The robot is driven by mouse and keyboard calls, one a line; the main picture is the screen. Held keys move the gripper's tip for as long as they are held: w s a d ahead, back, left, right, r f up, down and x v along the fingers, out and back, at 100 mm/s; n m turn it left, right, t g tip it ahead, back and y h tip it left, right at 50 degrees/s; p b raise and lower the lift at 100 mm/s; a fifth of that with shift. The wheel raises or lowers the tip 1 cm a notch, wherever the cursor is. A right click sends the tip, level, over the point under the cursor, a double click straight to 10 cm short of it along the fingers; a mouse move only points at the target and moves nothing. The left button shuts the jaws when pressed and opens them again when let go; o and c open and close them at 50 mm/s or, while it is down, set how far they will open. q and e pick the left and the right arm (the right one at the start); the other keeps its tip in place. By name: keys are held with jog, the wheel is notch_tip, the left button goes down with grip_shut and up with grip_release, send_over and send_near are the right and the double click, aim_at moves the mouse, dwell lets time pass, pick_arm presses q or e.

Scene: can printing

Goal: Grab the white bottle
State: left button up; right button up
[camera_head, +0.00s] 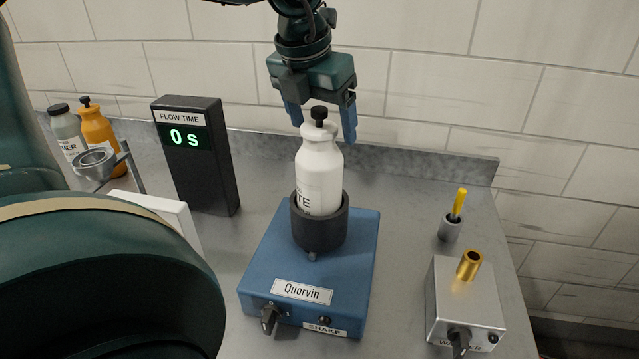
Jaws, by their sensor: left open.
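The white bottle (319,171) with a black cap stands upright in a dark round cup (319,224) on top of a blue shaker (311,268) labelled "Quorvin". Its lower part is hidden inside the cup, and its label is partly turned out of view. My left gripper (323,128) points down from above, with its two blue fingers apart. The fingers show on either side of the bottle's cap and top. I see no clear contact, and their exact depth relative to the bottle is hard to tell. My right gripper is not in view.
A black flow timer (196,165) reading "0 s" stands left of the shaker. A grey bottle (66,135) and an orange bottle (98,135) stand at far left. A silver box (465,303) and a small holder with a yellow-handled tool (452,222) are at right. A tiled wall rises behind.

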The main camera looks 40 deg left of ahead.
pick_arm(q)
jog(key=shift+w+f, duration=0.15)
jog(key=shift+f, duration=0.3)
grip_shut()
dwell(0.6)
jog(key=shift+r, duration=0.1)
